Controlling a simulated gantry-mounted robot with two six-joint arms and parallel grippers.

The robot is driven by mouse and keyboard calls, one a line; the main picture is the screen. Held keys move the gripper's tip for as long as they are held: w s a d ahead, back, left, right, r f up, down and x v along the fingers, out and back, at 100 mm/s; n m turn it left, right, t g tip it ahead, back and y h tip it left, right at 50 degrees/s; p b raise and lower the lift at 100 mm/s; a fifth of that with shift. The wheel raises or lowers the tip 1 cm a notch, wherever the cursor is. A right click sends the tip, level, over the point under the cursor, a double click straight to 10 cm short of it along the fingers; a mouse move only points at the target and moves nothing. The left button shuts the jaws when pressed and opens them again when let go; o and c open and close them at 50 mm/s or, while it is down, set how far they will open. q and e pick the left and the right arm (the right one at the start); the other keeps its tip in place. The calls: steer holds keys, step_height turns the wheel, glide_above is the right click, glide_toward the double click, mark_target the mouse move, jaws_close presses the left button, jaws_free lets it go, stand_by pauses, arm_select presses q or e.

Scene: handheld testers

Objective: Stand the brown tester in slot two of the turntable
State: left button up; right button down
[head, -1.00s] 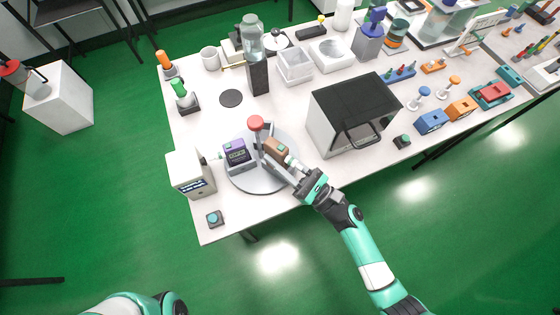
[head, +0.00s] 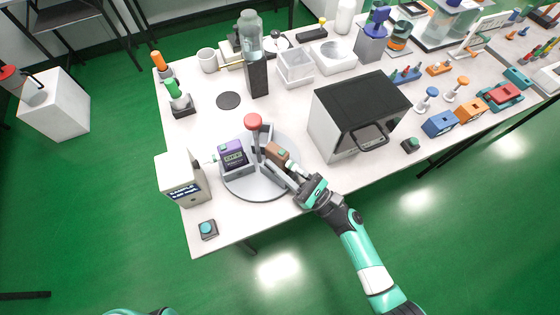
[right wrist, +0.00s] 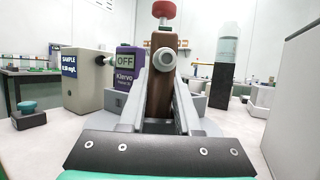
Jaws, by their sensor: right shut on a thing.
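The brown tester (head: 278,156) is at the right part of the round grey turntable (head: 262,188). My right gripper (head: 290,170) is shut on it. In the right wrist view the brown tester (right wrist: 161,85) stands upright between the two fingers, with a light round nozzle facing me. A purple tester (head: 234,155) reading OFF stands in a holder on the left part of the turntable; it also shows in the right wrist view (right wrist: 125,62). A red knob (head: 253,121) tops the turntable's centre post. The fingers hide the brown tester's base, so I cannot tell whether it is seated. My left gripper is not in view.
A white sample box (head: 183,180) stands left of the turntable, and a small button box (head: 208,229) sits near the front edge. A black-topped oven-like box (head: 360,105) stands close on the right. A bottle on a dark block (head: 257,78) is behind.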

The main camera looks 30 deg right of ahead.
steer(key=c, duration=0.6)
jaws_free()
steer(key=shift+f, duration=0.15)
